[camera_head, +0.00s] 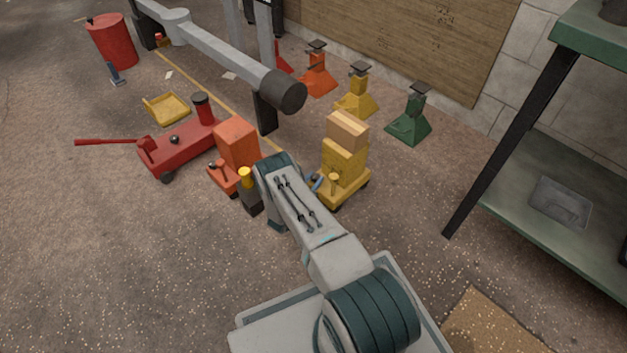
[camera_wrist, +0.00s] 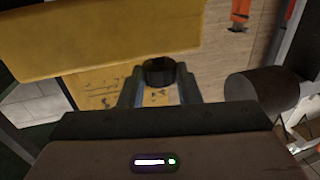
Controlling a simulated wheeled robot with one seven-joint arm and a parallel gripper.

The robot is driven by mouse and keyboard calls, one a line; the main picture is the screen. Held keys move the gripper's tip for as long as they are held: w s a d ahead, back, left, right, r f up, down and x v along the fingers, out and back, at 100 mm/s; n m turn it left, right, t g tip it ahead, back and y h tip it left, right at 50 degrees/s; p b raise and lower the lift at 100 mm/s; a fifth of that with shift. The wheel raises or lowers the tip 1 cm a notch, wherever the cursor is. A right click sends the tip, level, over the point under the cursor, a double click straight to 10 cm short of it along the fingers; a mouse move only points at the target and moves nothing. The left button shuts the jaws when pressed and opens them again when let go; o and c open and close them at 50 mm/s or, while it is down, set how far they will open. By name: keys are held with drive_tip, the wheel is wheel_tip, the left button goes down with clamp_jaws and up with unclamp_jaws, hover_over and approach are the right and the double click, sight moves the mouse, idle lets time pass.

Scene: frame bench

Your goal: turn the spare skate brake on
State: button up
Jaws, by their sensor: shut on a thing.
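The yellow skate (camera_head: 343,190) stands on the floor right of my wrist, with a yellow block (camera_head: 345,162) and wooden blocks (camera_head: 346,131) stacked on it. A small upright lever (camera_head: 333,181) is at its near side. My gripper (camera_head: 319,183) is low beside this lever, mostly hidden by my wrist. In the wrist view my gripper (camera_wrist: 160,88) is shut on a dark round knob (camera_wrist: 158,71), with a broad yellow surface (camera_wrist: 95,38) close by. An orange skate (camera_head: 226,179) with an orange block and its own lever stands left of my wrist. No label marks the spare.
A red floor jack (camera_head: 180,146) lies left, its handle pointing left. A heavy grey beam (camera_head: 215,50) ends above and behind the skates. Several jack stands (camera_head: 355,92) line the back wall. A green bench (camera_head: 545,175) stands right. The floor between skates and bench is clear.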

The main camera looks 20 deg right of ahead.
drive_tip(key=shift+t, duration=0.3)
drive_tip(key=shift+s+r+n+t+y+p, duration=0.1)
drive_tip(key=shift+s+n+t+y+p, duration=0.05)
drive_tip(key=shift+n+t+y+p, duration=0.7)
drive_tip(key=shift+s+d+n+t+y+p, duration=0.15)
drive_tip(key=shift+n+t+y+p, duration=0.1)
drive_tip(key=shift+n+t+y, duration=0.85)
drive_tip(key=shift+d+n+t+y+p, duration=0.1)
drive_tip(key=shift+n+t+y+p, duration=0.15)
drive_tip(key=shift+n+t+y, duration=0.75)
drive_tip(key=shift+y, duration=0.45)
drive_tip(key=o, duration=1)
drive_tip(key=p+v, duration=0.5)
drive_tip(key=v, duration=0.9)
